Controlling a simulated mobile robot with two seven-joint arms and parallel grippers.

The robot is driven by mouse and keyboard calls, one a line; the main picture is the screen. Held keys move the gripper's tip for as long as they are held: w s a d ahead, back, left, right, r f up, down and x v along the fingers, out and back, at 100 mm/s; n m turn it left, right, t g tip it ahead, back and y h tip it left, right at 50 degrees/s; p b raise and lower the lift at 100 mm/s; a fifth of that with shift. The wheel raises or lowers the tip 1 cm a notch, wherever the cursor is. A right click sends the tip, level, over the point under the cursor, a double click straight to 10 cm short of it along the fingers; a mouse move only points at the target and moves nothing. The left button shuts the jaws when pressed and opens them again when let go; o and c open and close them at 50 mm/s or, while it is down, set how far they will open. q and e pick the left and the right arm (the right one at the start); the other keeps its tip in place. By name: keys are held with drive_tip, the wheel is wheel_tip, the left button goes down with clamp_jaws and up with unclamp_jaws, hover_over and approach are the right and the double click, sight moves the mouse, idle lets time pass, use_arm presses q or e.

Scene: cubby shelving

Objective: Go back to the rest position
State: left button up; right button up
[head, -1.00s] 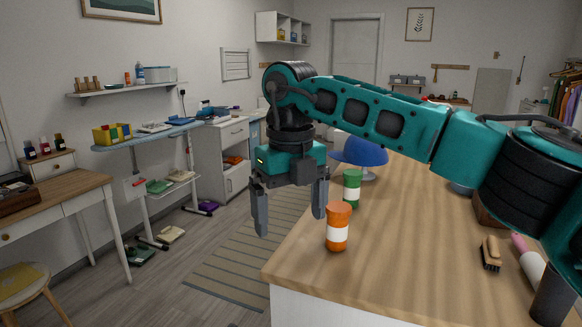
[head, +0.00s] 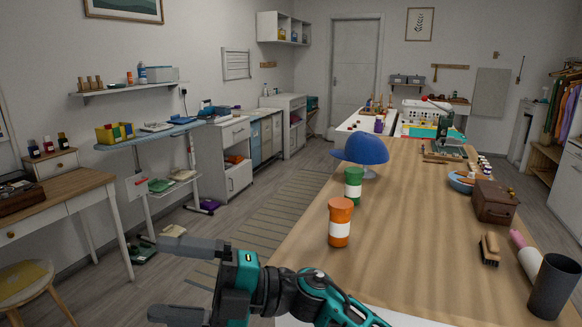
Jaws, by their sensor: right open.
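My right gripper (head: 182,280) is low in the head view, left of the wooden counter's near corner. Its two grey fingers point left and are spread apart with nothing between them. It hangs over the floor, clear of the counter (head: 400,270). My left gripper is out of the picture.
On the counter stand an orange bottle (head: 340,222), a green bottle (head: 353,187), a blue cap (head: 362,149), a brush (head: 490,249), a dark cup (head: 554,287) and a brown box (head: 494,201). A wooden desk (head: 65,190) and stool (head: 25,283) are at left.

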drive_tip(key=w+d+f+m+t+h, duration=0.2)
drive_tip(key=d+f+m+t+h, duration=0.3)
drive_tip(key=d+f+m+t, duration=0.6)
drive_tip(key=w+d+f+m+t+h, duration=0.3)
drive_tip(key=d+f+m+t+h, duration=0.3)
drive_tip(key=m+t, duration=0.65)
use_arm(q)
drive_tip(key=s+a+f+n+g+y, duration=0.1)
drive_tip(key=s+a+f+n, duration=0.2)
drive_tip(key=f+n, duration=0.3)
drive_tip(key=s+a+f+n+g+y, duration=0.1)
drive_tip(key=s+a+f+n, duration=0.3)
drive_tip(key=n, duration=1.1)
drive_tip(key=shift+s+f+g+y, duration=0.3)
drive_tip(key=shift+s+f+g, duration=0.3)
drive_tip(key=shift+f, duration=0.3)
use_arm(e)
drive_tip(key=s+d+f+m+g+h, duration=0.7)
drive_tip(key=s+d+f+m+g, duration=0.2)
drive_tip(key=s+d+f, duration=0.6)
drive_tip(key=shift+s+d+f+m+h, duration=0.25)
drive_tip(key=shift+d+f+m, duration=0.25)
drive_tip(key=shift+f, duration=0.4)
